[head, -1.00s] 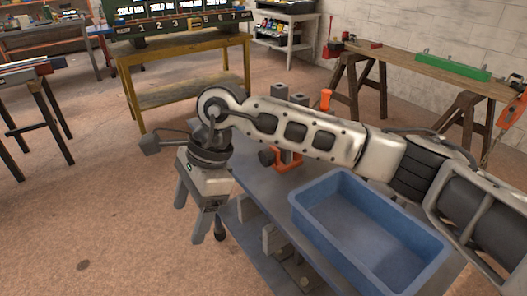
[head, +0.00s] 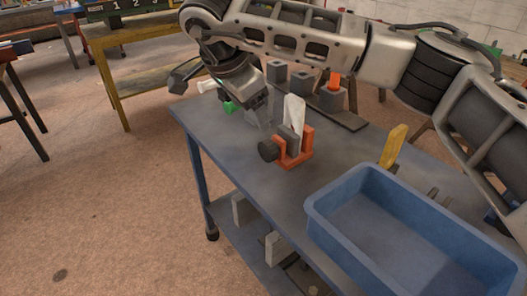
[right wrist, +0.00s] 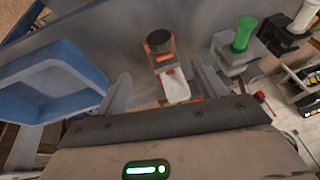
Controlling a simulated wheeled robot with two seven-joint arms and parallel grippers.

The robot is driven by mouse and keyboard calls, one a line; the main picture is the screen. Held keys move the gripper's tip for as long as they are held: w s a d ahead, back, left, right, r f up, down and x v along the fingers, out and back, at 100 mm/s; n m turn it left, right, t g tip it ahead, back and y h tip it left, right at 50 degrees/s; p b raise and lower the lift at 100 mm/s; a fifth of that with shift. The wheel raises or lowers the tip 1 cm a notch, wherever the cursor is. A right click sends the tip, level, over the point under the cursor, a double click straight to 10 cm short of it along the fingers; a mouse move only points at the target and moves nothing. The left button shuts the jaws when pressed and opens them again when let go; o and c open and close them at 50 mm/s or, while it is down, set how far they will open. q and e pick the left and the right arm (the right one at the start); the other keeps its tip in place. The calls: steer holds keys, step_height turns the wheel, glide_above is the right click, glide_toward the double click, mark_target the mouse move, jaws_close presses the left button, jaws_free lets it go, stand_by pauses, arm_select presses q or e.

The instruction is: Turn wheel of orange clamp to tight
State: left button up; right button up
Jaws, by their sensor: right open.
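The orange clamp (head: 306,150) stands on the blue-grey bench, its dark round wheel (head: 268,150) facing left. A grey block (head: 289,138) and an upright white piece (head: 294,111) rise from it. In the right wrist view, the orange clamp (right wrist: 158,65), its dark wheel (right wrist: 160,42) and the white piece (right wrist: 175,87) appear between the fingers. My right gripper (head: 264,113) is just behind and left of the clamp, apart from the wheel. Its open, empty fingers (right wrist: 160,75) show in the wrist view. How tight the wheel is cannot be told. My left gripper is out of view.
A blue bin (head: 335,222) fills the bench's near right, with a yellow upright piece (head: 393,147) behind it. A clamp with a green wheel (right wrist: 240,35) stands beside the orange one. Grey blocks (head: 276,75) stand behind. The bench left of the wheel is clear.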

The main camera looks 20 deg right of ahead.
mark_target(265, 147)
steer(key=p+x, duration=0.1)
steer(key=x, duration=1.4)
steer(key=shift+f, duration=0.15)
steer(key=c, duration=1)
